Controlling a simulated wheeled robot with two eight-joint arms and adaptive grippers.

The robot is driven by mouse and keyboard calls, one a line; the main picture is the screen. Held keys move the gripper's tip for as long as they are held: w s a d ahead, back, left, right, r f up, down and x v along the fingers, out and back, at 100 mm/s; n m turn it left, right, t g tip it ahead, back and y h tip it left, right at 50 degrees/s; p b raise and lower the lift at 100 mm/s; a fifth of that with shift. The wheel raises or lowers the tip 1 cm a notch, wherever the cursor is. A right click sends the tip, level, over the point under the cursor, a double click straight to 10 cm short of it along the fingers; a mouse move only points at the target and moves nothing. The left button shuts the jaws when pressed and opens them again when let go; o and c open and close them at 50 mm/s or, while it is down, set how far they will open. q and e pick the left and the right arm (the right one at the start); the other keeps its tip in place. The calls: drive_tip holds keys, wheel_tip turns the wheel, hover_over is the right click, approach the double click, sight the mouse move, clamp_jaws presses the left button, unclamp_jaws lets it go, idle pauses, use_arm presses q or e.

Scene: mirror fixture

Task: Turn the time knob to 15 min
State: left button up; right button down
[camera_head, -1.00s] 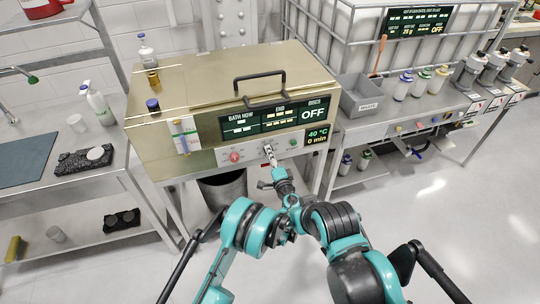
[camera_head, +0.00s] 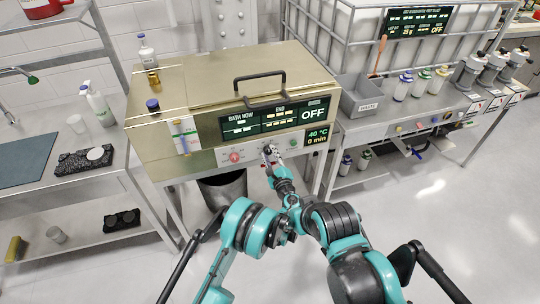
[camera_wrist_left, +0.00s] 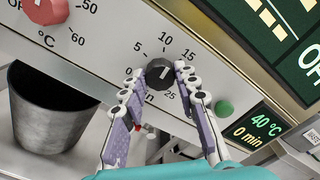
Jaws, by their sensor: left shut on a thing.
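The time knob (camera_wrist_left: 159,75) is a dark round knob with a white mark, on the bath's front panel. Its minute scale shows 5, 10, 15 and 25; which number the mark points at is hard to tell. My left gripper (camera_wrist_left: 158,72) has its fingertips on both sides of the knob and is shut on it. In the head view my left gripper (camera_head: 269,151) is at the panel and mostly hides the knob. The display (camera_head: 317,134) reads 40 °C and 0 min. My right gripper is not in view.
The red temperature knob (camera_wrist_left: 45,10) is left of the time knob and a green button (camera_wrist_left: 224,107) is to its right. A dark bin (camera_head: 224,188) stands under the bath (camera_head: 200,90). A grey tray (camera_head: 362,98) sits on the bench at right.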

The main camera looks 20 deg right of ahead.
use_arm(q)
drive_tip(key=m, duration=0.5)
drive_tip(key=shift+m, duration=0.4)
idle(0.3)
drive_tip(key=o, duration=1.2)
drive_tip(key=shift+c, duration=0.2)
drive_tip(key=s, duration=0.7)
drive_tip(key=shift+s+d, duration=0.15)
drive_tip(key=shift+s, duration=0.1)
